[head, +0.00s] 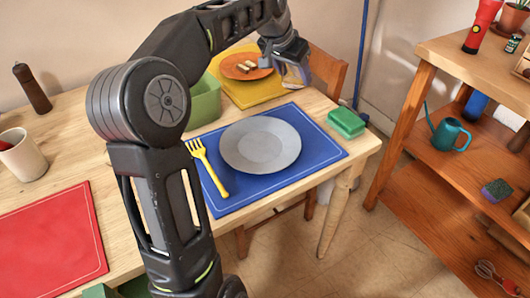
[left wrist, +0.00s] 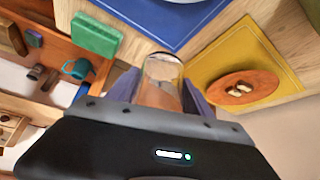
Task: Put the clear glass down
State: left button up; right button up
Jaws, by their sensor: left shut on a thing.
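My left gripper (head: 290,62) is shut on the clear glass (head: 297,74) and holds it up near the far right corner of the table. In the left wrist view the glass (left wrist: 162,72) shows between the two fingers, with its lower part hidden by the gripper body. Behind it in the head view stands a wooden chair (head: 328,72). The blue placemat (head: 320,150) lies nearer, with a grey plate (head: 260,144) on it and a yellow fork (head: 208,167) at its left. My right gripper is not in view.
A green sponge block (head: 346,122) lies at the table's right edge. A yellow placemat (head: 262,93) with an orange plate (head: 246,66) and a green bin (head: 203,103) are at the back. A red placemat (head: 50,240) lies front left. A wooden shelf (head: 425,185) stands right, across a floor gap.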

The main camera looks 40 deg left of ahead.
pick_arm(q)
jog(key=b, duration=0.2)
send_near(295, 111)
jog(key=shift+w+a+f, duration=0.1)
jog(key=shift+w+f, duration=0.05)
jog(key=shift+w, duration=0.45)
jog(key=shift+w+a+f, duration=0.1)
jog(key=shift+w, duration=0.55)
jog(key=shift+d+f, duration=0.1)
jog(key=shift+f, duration=1.8)
jog(key=shift+f+b, duration=0.2)
jog(key=shift+b, duration=0.1)
jog(key=o, duration=1.6)
jog(key=shift+r, duration=0.1)
